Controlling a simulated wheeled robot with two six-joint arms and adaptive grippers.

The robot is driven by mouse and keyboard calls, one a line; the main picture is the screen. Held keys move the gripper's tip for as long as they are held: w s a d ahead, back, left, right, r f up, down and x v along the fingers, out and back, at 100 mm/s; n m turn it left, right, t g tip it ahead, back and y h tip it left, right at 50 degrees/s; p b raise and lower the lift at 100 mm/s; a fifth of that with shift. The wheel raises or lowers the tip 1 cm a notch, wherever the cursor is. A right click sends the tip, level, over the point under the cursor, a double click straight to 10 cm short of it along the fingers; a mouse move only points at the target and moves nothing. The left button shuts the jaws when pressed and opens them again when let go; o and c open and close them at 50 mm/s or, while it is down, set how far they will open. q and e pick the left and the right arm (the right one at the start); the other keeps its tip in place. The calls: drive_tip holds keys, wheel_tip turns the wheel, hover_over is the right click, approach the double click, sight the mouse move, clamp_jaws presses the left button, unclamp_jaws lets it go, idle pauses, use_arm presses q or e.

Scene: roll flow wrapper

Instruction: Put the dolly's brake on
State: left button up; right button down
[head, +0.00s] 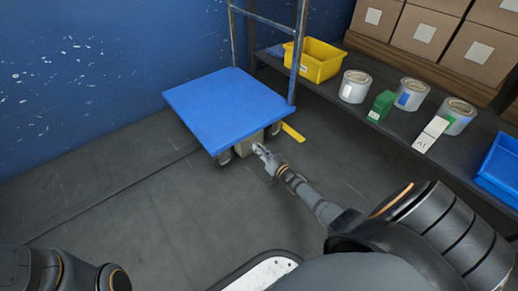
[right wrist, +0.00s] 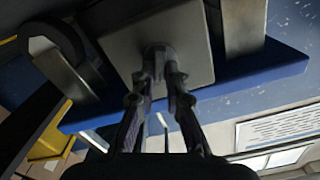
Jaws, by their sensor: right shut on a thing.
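The dolly (head: 228,108) has a flat blue deck, an upright grey frame and dark wheels. A grey-beige box (head: 249,145) sits under its front edge; in the right wrist view it is a square plate (right wrist: 120,50) with a small round knob (right wrist: 158,50). My right gripper (head: 258,149) reaches under the front edge; in the right wrist view its fingers (right wrist: 165,78) are closed on the knob. A yellow bar (head: 293,132), perhaps a brake pedal, sticks out low at the dolly's right side. My left gripper is out of view.
A dark shelf (head: 392,130) at right holds a yellow bin (head: 317,60), several cans, a green box (head: 381,105) and a blue tray (head: 499,168). Brown cartons (head: 423,30) stand behind. A blue wall (head: 80,70) is at left. The floor (head: 150,210) before the dolly is clear.

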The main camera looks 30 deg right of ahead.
drive_tip(key=shift+m, duration=1)
drive_tip(key=c, duration=1.4)
unclamp_jaws()
drive_tip(key=s, duration=0.8)
drive_tip(key=s+d, duration=0.1)
drive_tip(key=s, duration=0.3)
